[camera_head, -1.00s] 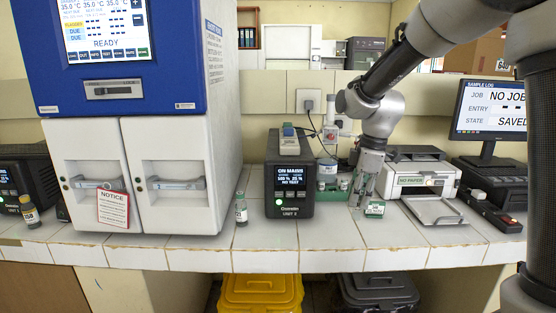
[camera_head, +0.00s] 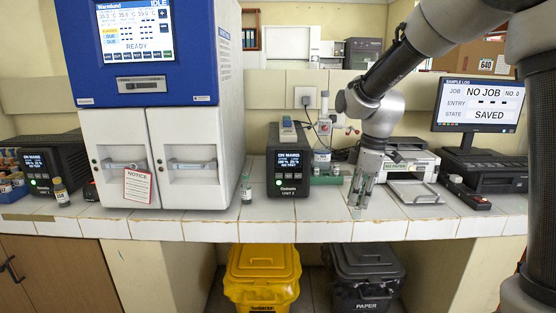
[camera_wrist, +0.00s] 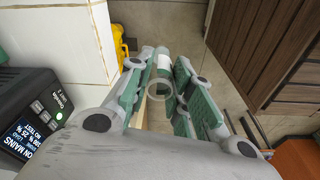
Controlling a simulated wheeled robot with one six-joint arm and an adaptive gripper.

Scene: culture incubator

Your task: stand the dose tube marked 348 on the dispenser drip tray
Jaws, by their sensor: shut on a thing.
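My gripper (camera_head: 360,198) is over the front part of the white tiled bench, right of the unit with the dark display. In the wrist view my gripper (camera_wrist: 164,60) is shut on a small tube (camera_wrist: 162,64) with a pale label between its green finger pads. Its number cannot be read. A bottle with a pump top (camera_head: 323,132), perhaps the dispenser, stands at the back left of my gripper. A green base (camera_head: 325,180) shows at its foot. I cannot tell which part is the drip tray.
The dark display unit (camera_head: 288,172) also shows in the wrist view (camera_wrist: 35,125). A vial (camera_head: 246,189) stands beside the incubator (camera_head: 150,130); another vial (camera_head: 61,192) is farther left. A printer (camera_head: 410,165) and grey tray (camera_head: 415,193) lie right. The bench front is mostly clear.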

